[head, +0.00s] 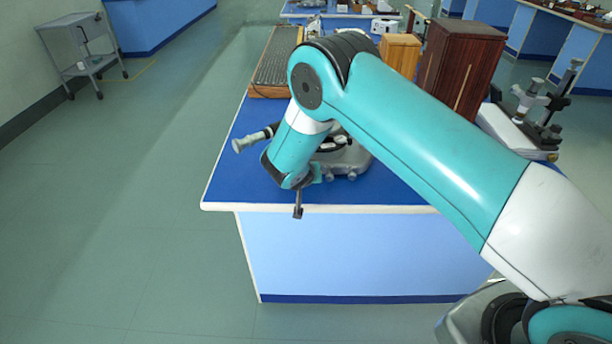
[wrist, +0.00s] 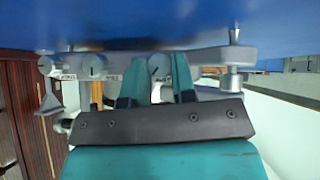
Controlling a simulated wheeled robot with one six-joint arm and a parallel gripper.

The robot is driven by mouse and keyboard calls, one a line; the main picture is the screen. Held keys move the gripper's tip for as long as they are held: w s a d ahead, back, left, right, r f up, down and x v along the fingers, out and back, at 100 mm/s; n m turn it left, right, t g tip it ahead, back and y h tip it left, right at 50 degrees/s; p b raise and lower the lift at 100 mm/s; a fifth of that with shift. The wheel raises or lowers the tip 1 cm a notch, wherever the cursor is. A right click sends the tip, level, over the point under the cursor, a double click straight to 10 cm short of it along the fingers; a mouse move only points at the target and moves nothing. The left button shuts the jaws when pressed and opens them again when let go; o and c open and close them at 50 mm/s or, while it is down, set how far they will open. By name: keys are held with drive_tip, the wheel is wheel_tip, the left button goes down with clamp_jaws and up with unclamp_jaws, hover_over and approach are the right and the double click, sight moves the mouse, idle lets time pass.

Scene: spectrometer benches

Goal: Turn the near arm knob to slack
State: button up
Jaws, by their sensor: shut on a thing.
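The grey spectrometer (head: 348,160) stands near the front edge of the blue-topped bench, partly hidden behind my arm. In the wrist view its base rim is upside down and carries a row of round grey knobs. One knob (wrist: 158,66) sits between the two teal fingers of my gripper (wrist: 160,72), which is shut on it. Two other knobs, one in the middle (wrist: 94,66) and one at the left (wrist: 48,66), stand apart from the fingers with small labels beside them, too small to read. In the head view my fingers are mostly hidden by the wrist.
A telescope tube (head: 246,141) sticks out left of my wrist. A metal foot or post (wrist: 233,78) is right of the fingers. Behind are a dark ridged board (head: 272,68), wooden boxes (head: 462,68) and another instrument (head: 535,115) at the right.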

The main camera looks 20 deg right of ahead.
drive_tip(key=shift+f, duration=0.1)
drive_tip(key=b, duration=0.1)
drive_tip(key=n+h+b, duration=0.1)
drive_tip(key=b, duration=0.1)
drive_tip(key=h+b, duration=0.1)
drive_tip(key=b, duration=0.1)
drive_tip(key=shift+w+a+f+g, duration=0.1)
drive_tip(key=shift+a+f+g, duration=0.15)
drive_tip(key=shift+a+g, duration=0.05)
drive_tip(key=n+h+b, duration=0.1)
drive_tip(key=h+b, duration=0.1)
drive_tip(key=b, duration=0.1)
drive_tip(key=shift+a+h, duration=0.1)
drive_tip(key=shift+h, duration=0.2)
drive_tip(key=shift+r+n+h+b, duration=0.1)
drive_tip(key=shift+n+h+b, duration=0.35)
drive_tip(key=shift+b, duration=0.2)
drive_tip(key=shift+r, duration=0.1)
drive_tip(key=o, duration=0.9)
drive_tip(key=b+v, duration=0.2)
drive_tip(key=v, duration=1.5)
drive_tip(key=shift+w+a+r, duration=0.1)
drive_tip(key=shift+a+r, duration=0.1)
